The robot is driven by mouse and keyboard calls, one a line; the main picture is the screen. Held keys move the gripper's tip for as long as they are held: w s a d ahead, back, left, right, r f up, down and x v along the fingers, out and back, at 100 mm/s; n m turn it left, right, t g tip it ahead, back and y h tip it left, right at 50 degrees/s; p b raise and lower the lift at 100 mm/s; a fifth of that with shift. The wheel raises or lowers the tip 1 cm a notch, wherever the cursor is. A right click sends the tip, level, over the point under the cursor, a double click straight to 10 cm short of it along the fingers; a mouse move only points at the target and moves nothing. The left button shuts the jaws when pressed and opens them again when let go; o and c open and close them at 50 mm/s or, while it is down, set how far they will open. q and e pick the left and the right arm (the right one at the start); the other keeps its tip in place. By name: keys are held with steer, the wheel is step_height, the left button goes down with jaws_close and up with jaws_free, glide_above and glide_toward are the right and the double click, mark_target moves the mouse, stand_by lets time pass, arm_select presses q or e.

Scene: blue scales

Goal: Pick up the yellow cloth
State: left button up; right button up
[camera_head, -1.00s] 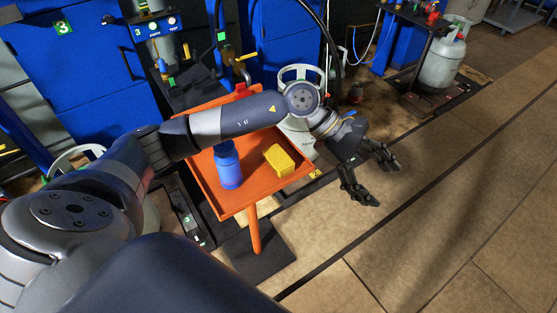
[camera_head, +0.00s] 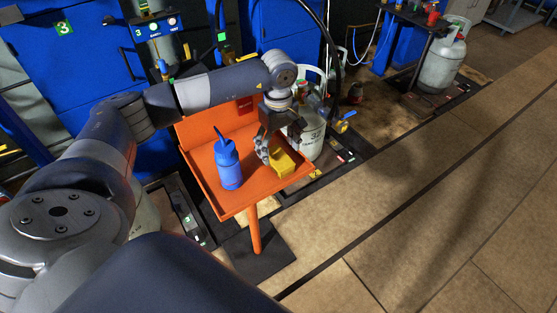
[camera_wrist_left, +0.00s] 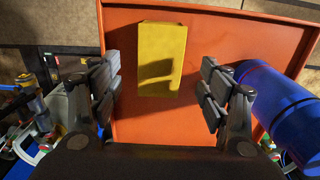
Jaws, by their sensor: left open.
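The yellow cloth (camera_head: 284,163) is a folded block lying on the orange tray table (camera_head: 241,199), near its right side. In the left wrist view the yellow cloth (camera_wrist_left: 162,58) lies between and beyond the two fingers, with a finger shadow on it. My left gripper (camera_head: 272,155) is over the table, beside and above the cloth, and hides part of it. In the wrist view my left gripper (camera_wrist_left: 158,92) is open and empty, its fingers apart on either side of the cloth. My right gripper does not show.
A blue bottle (camera_head: 228,168) stands on the table left of the cloth; it also shows close to the right finger in the wrist view (camera_wrist_left: 278,105). Gas cylinders (camera_head: 312,130) stand behind the table. Blue cabinets (camera_head: 75,70) line the back. The floor at right is clear.

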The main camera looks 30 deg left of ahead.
mark_target(278, 158)
arm_select(q)
step_height(278, 158, down, 5)
steer(key=shift+r+p, duration=0.15)
steer(key=shift+p, duration=0.2)
steer(key=shift+c, duration=0.2)
steer(key=c, duration=1.1)
